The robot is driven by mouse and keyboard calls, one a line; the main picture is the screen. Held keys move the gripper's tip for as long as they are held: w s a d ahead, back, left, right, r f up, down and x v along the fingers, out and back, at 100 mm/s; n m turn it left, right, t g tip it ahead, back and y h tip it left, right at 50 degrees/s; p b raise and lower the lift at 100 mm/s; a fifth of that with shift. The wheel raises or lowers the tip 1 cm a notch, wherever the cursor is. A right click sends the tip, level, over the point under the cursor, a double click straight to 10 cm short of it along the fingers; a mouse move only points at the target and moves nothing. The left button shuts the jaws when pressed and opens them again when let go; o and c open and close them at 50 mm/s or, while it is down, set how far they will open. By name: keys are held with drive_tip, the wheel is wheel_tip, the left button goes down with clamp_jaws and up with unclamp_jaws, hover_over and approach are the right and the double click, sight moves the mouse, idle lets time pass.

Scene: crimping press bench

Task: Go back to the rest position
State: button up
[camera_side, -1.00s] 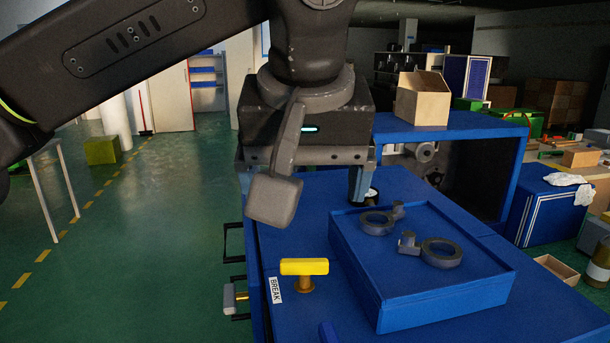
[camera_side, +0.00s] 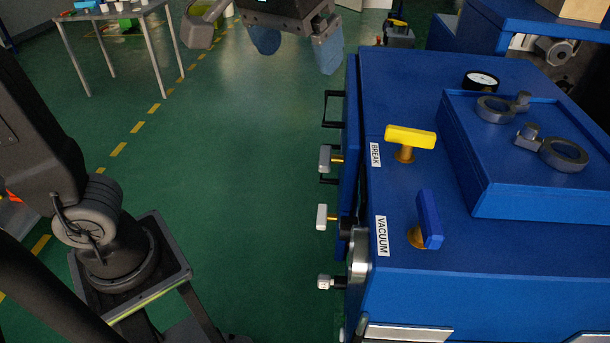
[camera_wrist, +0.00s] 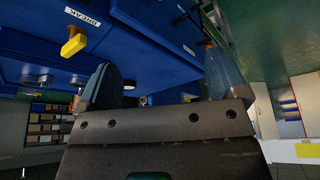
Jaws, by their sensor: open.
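My gripper (camera_side: 296,45) is at the top of the side view, partly cut off by the frame's edge. It hangs over the green floor, left of the blue press bench (camera_side: 405,85) and apart from it. Its two blue-grey fingers are spread with nothing between them. In the wrist view the fingers of my gripper (camera_wrist: 163,80) stand wide apart. The yellow BREAK handle (camera_side: 410,137) lies crosswise on its brass stem. The blue VACUUM handle (camera_side: 430,218) runs lengthwise. Neither is touched. The yellow handle also shows in the wrist view (camera_wrist: 73,42).
Several drawer handles and white-tipped knobs (camera_side: 322,217) jut from the bench's left side. A raised blue box with two metal rings (camera_side: 564,154) and a gauge (camera_side: 481,81) are on top. A table (camera_side: 115,10) stands far left. The floor between is clear.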

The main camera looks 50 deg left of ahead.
drive_tip(key=s+a+f+m, duration=0.1)
drive_tip(key=s+a+f, duration=0.3)
drive_tip(key=f, duration=0.3)
drive_tip(key=s+a+f+m+t, duration=0.1)
drive_tip(key=s+a+f, duration=0.4)
drive_tip(key=f, duration=0.2)
drive_tip(key=shift+s+h, duration=0.3)
drive_tip(key=shift+h, duration=0.1)
drive_tip(key=shift+d, duration=0.1)
idle(6.1)
